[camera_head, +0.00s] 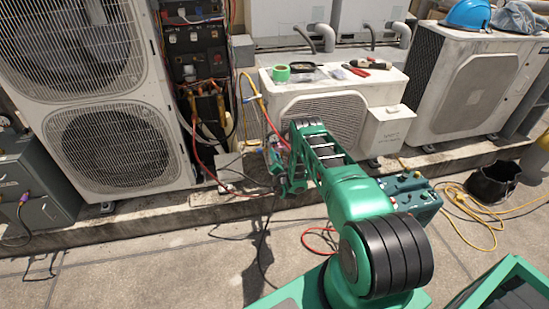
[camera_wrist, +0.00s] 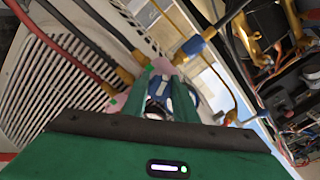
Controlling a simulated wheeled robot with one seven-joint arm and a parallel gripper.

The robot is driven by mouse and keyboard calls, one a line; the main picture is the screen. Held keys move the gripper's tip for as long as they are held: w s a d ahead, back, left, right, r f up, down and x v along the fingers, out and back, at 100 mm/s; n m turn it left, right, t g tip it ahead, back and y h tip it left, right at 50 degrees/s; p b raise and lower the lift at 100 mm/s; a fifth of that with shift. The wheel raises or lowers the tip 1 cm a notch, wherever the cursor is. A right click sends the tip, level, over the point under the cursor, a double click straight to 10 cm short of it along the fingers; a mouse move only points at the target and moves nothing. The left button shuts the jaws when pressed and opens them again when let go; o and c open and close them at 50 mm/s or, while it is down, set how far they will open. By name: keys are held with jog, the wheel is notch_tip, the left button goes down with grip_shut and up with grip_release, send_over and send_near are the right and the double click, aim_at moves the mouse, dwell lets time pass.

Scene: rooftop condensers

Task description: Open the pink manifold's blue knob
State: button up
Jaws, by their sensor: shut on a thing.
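The pink manifold (camera_wrist: 161,66) shows in the wrist view as pink patches around my fingers, and much of it is hidden by them. In the head view only a small pinkish part of it shows beside my gripper (camera_head: 287,178), in front of the small condenser. In the wrist view my gripper (camera_wrist: 168,102) is shut on the blue knob (camera_wrist: 192,94), whose blue edge shows at the fingers. The fingers hide most of the knob, so its turn cannot be read.
Red, black and yellow hoses with brass fittings run close around the fingers. A blue hose valve (camera_wrist: 190,47) is near. The small condenser (camera_head: 330,112) stands behind, with tape and tools on top. A large condenser (camera_head: 105,95) is left; a yellow cable (camera_head: 470,212) lies right.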

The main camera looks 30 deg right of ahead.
jog(key=n, duration=0.4)
jog(key=f+n, duration=0.1)
jog(key=n, duration=0.1)
jog(key=shift+s+a+n, duration=0.15)
jog(key=shift+s+n, duration=0.05)
jog(key=shift+n, duration=0.1)
jog(key=n, duration=0.5)
jog(key=shift+s+d+n, duration=0.1)
jog(key=shift+d+n, duration=0.1)
jog(key=shift+n, duration=0.2)
jog(key=o, duration=1)
jog(key=shift+o, duration=0.2)
jog(key=shift+r, duration=0.15)
jog(key=shift+r, duration=0.1)
jog(key=v, duration=1)
jog(key=shift+s, duration=0.2)
